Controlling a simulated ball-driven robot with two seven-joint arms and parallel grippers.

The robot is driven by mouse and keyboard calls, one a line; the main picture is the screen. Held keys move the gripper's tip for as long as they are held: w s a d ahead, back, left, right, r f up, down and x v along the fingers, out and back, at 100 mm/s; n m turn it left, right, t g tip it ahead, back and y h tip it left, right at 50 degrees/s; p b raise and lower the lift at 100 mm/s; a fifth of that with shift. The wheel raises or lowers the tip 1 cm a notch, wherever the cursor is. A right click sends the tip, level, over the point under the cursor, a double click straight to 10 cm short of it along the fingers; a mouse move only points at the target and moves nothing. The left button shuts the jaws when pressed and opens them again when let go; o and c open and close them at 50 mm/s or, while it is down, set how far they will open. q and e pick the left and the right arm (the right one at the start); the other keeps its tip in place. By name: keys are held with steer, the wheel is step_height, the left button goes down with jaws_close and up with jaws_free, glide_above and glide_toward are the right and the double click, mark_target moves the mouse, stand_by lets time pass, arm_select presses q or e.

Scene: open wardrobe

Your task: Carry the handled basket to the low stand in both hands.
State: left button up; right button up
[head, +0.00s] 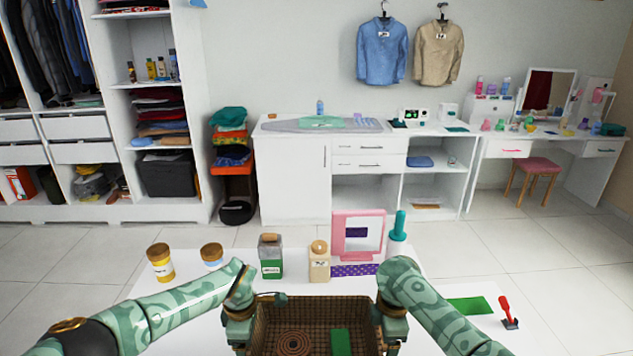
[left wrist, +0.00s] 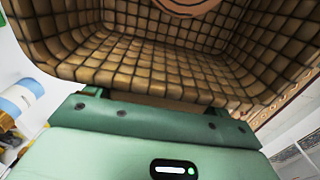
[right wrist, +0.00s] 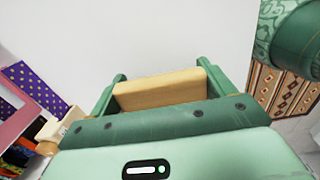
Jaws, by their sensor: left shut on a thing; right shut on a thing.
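The brown woven basket (head: 262,343) is at the bottom centre of the head view, between my two arms. It holds a coiled round thing (head: 294,342) and a green thing (head: 340,342). My left gripper (head: 240,312) is shut at the basket's left side; in the left wrist view the checked basket wall (left wrist: 150,60) fills the top, and the grip is mostly hidden. My right gripper (head: 392,308) is shut at the right side; the right wrist view shows its fingers on a pale wooden handle (right wrist: 160,90). I cannot pick out the low stand for certain.
A white table (head: 440,275) lies ahead, bearing a yellow jar (head: 160,262), a green-labelled jar (head: 270,258), a wooden-topped bottle (head: 319,262) and a pink-framed box (head: 358,222). A green mat (head: 470,305) and red-handled thing (head: 508,314) lie right. Open floor (head: 530,240) shows beyond.

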arm_select(q)
steer(key=s+r, duration=0.5)
steer(key=r, duration=0.3)
steer(key=s+r, duration=0.4)
steer(key=r, duration=0.4)
arm_select(e)
steer(key=s+r, duration=0.5)
steer(key=r, duration=0.3)
steer(key=s+r, duration=0.4)
steer(key=r, duration=0.4)
arm_select(q)
steer(key=w, duration=1.6)
steer(key=shift+w+d, duration=0.15)
arm_select(e)
steer(key=w, duration=1.6)
steer(key=shift+w+a, duration=0.15)
steer(key=shift+w, duration=0.05)
steer(key=shift+s, duration=0.15)
